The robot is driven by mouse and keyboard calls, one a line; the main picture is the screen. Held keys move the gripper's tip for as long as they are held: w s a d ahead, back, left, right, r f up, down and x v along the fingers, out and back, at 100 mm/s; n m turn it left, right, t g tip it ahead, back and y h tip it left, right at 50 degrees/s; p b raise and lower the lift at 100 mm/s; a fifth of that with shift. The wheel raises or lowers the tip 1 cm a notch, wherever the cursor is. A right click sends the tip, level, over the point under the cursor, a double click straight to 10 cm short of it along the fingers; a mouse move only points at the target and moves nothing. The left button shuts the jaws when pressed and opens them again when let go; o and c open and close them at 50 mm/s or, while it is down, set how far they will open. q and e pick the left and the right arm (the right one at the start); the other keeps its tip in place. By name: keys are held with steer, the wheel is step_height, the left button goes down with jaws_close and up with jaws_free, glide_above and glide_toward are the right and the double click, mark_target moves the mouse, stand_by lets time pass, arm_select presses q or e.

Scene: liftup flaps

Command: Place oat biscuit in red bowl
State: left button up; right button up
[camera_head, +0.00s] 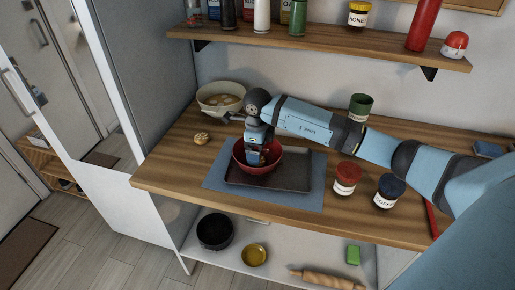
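The red bowl (275,165) stands on a dark tray on the wooden counter. My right gripper (257,158) comes in from the right and points down into the bowl. The gripper hides much of the bowl's inside, and I cannot see whether its fingers hold anything. A small tan, lumpy round thing (201,138), possibly an oat biscuit, lies on the bare counter left of the bowl. A cream pan (207,104) behind it holds round brownish pieces that I cannot identify surely. My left gripper is not in view.
The dark tray (302,172) lies on a blue mat (300,200). A red-lidded jar (346,178), a dark-lidded jar (389,191) and a green-lidded jar (360,106) stand to the right. A shelf (330,46) with bottles hangs above. The counter's front left is clear.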

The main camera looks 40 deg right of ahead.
step_height(320, 180, up, 7)
steer(key=p, duration=0.3)
steer(key=shift+p, duration=0.35)
